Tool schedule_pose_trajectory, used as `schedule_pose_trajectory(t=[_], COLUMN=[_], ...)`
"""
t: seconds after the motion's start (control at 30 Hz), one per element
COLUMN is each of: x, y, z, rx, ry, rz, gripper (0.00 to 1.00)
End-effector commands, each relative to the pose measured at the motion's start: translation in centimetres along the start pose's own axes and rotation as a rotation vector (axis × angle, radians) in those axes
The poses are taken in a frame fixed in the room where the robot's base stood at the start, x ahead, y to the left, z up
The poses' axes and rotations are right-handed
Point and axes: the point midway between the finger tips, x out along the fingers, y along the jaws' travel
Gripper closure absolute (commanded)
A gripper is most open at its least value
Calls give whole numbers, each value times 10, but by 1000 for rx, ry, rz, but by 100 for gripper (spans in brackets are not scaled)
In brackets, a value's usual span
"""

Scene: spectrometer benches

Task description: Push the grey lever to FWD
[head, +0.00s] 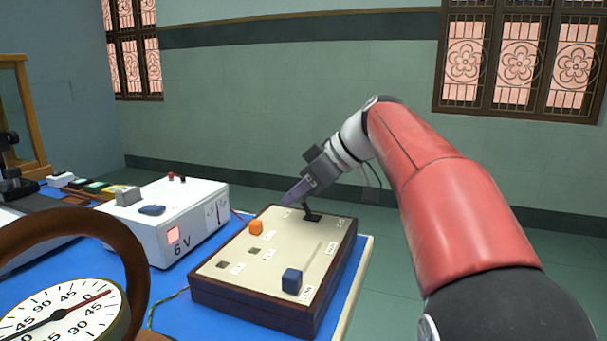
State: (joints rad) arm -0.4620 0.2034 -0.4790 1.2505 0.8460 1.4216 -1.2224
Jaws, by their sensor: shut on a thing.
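The switch box (222,279) is a low wooden box with a cream top, standing at the blue bench's right end. The lever (312,214) has a dark base and stem near the box's far right corner. Its stem leans up and left to the fingers of my gripper (293,196). My gripper reaches in from the right, pointing down and left, and is shut on the lever's upper end, which the fingers hide. An orange knob (256,227) and a blue knob (292,280) sit on the same top. The small white labels are too small to read, so I cannot tell which is FWD.
A white 6 V supply (185,230) stands left of the box. A round dial (68,312) with a brown ring fills the lower left. A slot (311,265) runs beside the blue knob. Open floor lies right of the bench, beneath my arm.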

Motion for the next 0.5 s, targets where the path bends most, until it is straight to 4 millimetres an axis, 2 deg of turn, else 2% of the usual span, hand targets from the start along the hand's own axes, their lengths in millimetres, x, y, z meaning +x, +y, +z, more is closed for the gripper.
schedule_pose_trajectory(t=[0.33,0.37,0.5], x=[2,2,2], y=[0,0,0], z=[0,0,0], rx=[0,0,0], ry=[-13,-13,-12], rz=[0,0,1], gripper=[100,76,58])
